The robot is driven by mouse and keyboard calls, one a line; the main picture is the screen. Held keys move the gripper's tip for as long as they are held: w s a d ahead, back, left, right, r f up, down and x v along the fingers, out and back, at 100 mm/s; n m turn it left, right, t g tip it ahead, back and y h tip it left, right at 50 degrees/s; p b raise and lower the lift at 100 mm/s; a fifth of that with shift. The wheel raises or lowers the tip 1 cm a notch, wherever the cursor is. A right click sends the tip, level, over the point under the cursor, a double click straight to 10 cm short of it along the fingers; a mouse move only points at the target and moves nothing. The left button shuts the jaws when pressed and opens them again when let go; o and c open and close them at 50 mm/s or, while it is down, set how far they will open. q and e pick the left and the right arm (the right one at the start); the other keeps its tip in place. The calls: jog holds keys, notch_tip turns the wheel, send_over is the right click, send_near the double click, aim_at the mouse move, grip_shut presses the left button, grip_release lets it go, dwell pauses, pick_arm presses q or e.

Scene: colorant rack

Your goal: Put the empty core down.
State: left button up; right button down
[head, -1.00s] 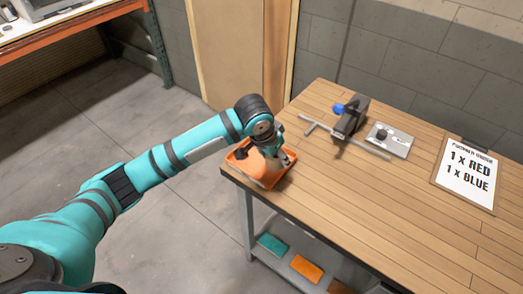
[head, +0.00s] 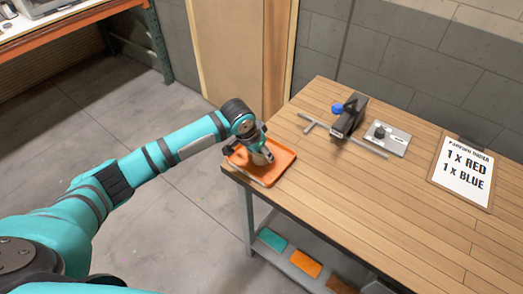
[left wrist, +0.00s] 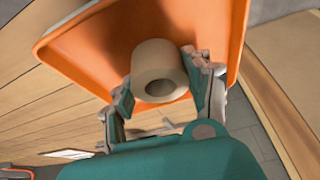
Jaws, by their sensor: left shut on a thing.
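The empty core (left wrist: 158,68) is a short tan tube with an open hole in its end. My left gripper (left wrist: 163,88) is shut on it, with one finger at each side. In the head view the left gripper (head: 264,150) is over the orange tray (head: 283,169), and the core (head: 259,159) shows as a small pale shape at its fingers. The orange tray also shows behind the core in the left wrist view (left wrist: 85,52). I cannot tell whether the core touches the tray floor. My right gripper is not in view.
The tray sits at the near left corner of the wooden workbench (head: 340,200). A dark device with a blue knob (head: 347,115), a metal bar (head: 355,145), a grey plate with a knob (head: 388,138) and an order board (head: 462,172) lie farther right. The bench front is clear.

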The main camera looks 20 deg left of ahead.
pick_arm(q)
jog(key=o, duration=0.9)
jog(key=shift+o, duration=0.2)
jog(key=v, duration=1.2)
jog(key=shift+b, duration=0.45)
jog(key=shift+w+r, duration=0.1)
